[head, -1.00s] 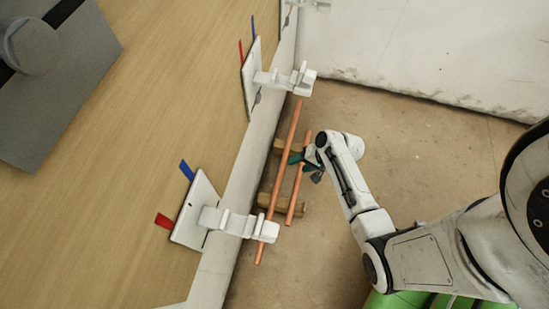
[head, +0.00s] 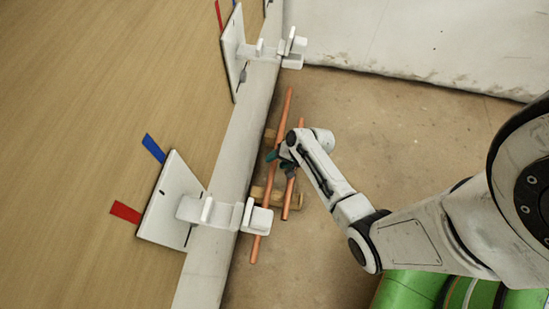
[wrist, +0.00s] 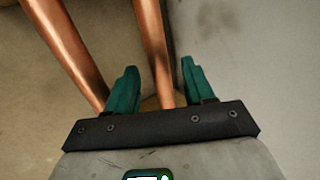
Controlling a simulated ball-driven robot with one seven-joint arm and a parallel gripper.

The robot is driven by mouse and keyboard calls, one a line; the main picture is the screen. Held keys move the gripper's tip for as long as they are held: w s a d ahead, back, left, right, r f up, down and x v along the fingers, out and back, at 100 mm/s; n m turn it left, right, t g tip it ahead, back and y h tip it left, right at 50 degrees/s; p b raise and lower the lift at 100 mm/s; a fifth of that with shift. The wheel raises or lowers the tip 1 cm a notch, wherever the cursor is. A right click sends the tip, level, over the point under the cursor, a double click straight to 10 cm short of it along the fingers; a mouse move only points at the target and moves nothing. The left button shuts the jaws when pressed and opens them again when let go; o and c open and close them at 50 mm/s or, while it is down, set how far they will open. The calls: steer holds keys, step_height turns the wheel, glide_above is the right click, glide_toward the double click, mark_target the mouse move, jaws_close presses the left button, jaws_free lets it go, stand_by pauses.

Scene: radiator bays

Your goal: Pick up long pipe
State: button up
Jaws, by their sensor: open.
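Two copper pipes lie side by side on wooden blocks on the floor. The long pipe (head: 284,113) is the left one, nearer the wall; the short pipe (head: 288,198) is to its right. My gripper (head: 277,158) is open, with teal fingers at the long pipe about midway along it. In the wrist view the long pipe (wrist: 152,45) runs between the two fingertips (wrist: 157,80), and the short pipe (wrist: 65,45) passes outside the left finger. Whether the fingers reach down around the long pipe is unclear. My gripper and wrist hide parts of both pipes.
A wooden block (head: 294,201) shows under the pipes. A pale wall (head: 420,45) closes the far side. Floor to the right is clear.

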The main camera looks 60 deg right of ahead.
jaws_close()
stand_by(0.4)
steer(key=shift+r, duration=0.1)
